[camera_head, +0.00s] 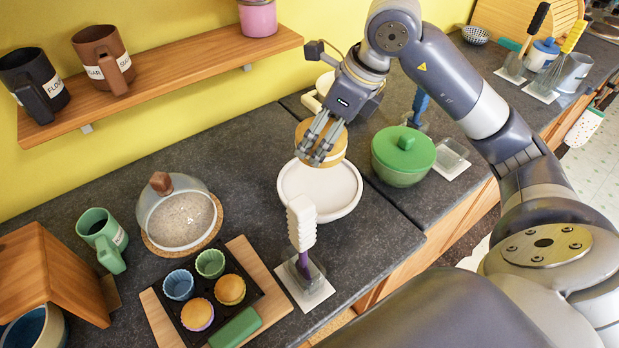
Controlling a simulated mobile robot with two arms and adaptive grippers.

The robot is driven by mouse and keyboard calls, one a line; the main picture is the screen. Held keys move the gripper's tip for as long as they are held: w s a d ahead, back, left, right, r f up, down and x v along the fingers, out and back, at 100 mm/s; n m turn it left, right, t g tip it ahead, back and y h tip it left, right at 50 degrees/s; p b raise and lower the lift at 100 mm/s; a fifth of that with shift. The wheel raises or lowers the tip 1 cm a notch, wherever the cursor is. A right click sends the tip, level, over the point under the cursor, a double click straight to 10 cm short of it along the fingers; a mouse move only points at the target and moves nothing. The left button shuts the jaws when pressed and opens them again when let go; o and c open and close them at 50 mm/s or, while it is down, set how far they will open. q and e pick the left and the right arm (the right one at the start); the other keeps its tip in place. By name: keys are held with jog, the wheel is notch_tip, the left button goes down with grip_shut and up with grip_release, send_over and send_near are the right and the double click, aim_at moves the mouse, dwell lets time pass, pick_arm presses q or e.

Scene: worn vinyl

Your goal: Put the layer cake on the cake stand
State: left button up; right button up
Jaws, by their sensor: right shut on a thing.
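The layer cake (338,148), round and golden with a pale band, is in my right gripper (317,150) in the head view. The gripper's fingers are shut on it, and they cover part of its face. The cake stand (325,188) is a round white plate with a raised rim on the dark counter. Its top is empty. The cake appears tilted and shows over the stand's back edge; it seems to be above the stand, but the gap is hard to judge. My left gripper is not in view.
A green lidded pot (403,152) stands close to the right of the stand. A glass dome (178,215) and a muffin tray (247,291) are to the left. A wooden shelf (170,75) hangs behind.

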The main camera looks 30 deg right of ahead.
jog(key=shift+w+m, duration=0.2)
jog(key=shift+m, duration=0.1)
jog(key=shift+d+f, duration=0.1)
jog(key=shift+f, duration=0.05)
notch_tip(320, 180, down, 4)
jog(key=shift+s+f+p, duration=0.15)
jog(key=shift+f+p, duration=0.05)
jog(key=shift+p, duration=0.1)
jog(key=shift+f, duration=0.4)
notch_tip(320, 180, down, 4)
jog(key=shift+r+p, duration=0.15)
jog(key=shift+p, duration=0.2)
jog(key=shift+f, duration=0.2)
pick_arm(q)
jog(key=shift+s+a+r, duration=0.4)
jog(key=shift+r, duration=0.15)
